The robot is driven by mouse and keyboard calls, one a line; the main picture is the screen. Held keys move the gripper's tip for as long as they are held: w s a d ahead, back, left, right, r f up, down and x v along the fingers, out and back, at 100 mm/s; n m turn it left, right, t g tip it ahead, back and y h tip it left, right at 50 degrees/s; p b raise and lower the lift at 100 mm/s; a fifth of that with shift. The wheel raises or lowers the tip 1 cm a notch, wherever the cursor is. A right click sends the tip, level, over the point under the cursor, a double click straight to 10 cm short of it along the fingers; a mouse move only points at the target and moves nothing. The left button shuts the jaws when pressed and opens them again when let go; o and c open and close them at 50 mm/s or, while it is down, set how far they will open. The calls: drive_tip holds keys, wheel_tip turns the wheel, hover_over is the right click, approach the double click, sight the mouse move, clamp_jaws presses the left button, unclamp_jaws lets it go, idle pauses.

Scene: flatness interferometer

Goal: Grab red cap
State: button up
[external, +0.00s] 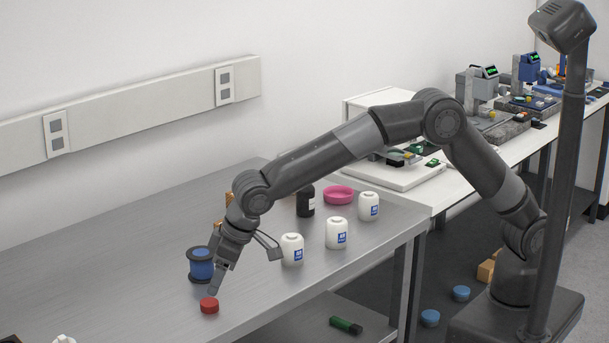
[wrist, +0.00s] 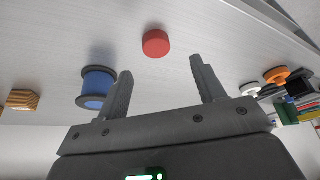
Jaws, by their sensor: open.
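The red cap (external: 209,305) is a small round disc lying on the grey metal table near its front edge. In the wrist view the red cap (wrist: 156,43) lies beyond the fingertips, between the lines of the two fingers. My gripper (external: 214,292) points down close to the cap in the external view. In the wrist view my gripper (wrist: 160,68) is open, with nothing between its fingers. I cannot tell from the external view whether a finger touches the cap.
A blue spool (external: 201,265) with dark flanges stands just behind my gripper, and left of the fingers in the wrist view (wrist: 97,88). Several white bottles, a dark bottle (external: 305,201) and a pink dish (external: 339,195) stand to the right. The table's left part is mostly clear.

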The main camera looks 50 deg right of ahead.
sight(208, 301)
drive_tip(key=x, duration=0.6)
drive_tip(key=shift+w+d+f, duration=0.15)
drive_tip(key=shift+w+f, duration=0.05)
drive_tip(key=shift+f, duration=0.15)
drive_tip(key=shift+c, duration=0.5)
drive_tip(key=c, duration=1)
drive_tip(key=shift+o, duration=0.2)
drive_tip(key=shift+r, duration=0.15)
